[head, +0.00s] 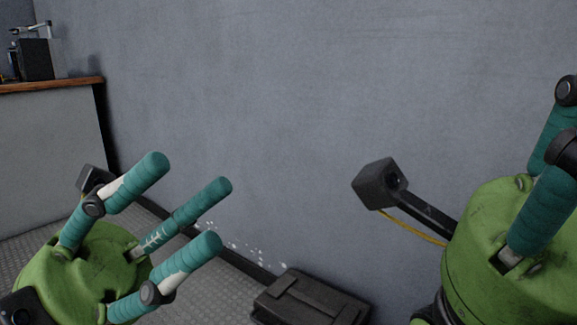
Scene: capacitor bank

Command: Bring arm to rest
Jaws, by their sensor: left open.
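My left gripper (190,200) is at the lower left of the head view. It has a green body and three teal-wrapped fingers that are spread apart, open and empty, pointing up and to the right. Its fingers touch nothing. My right gripper (545,165) is at the right edge, with a green body and teal fingers partly cut off by the frame. Its fingertips are out of view, so its opening cannot be judged. A dark camera block on a stalk, with a yellow cable, sticks out from my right wrist.
A grey wall (270,90) fills the background. A grey counter (45,140) with a wooden top stands at the left, with a dark device (38,60) on it. A black case (310,300) lies on the floor by the wall. White specks lie near the wall's foot.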

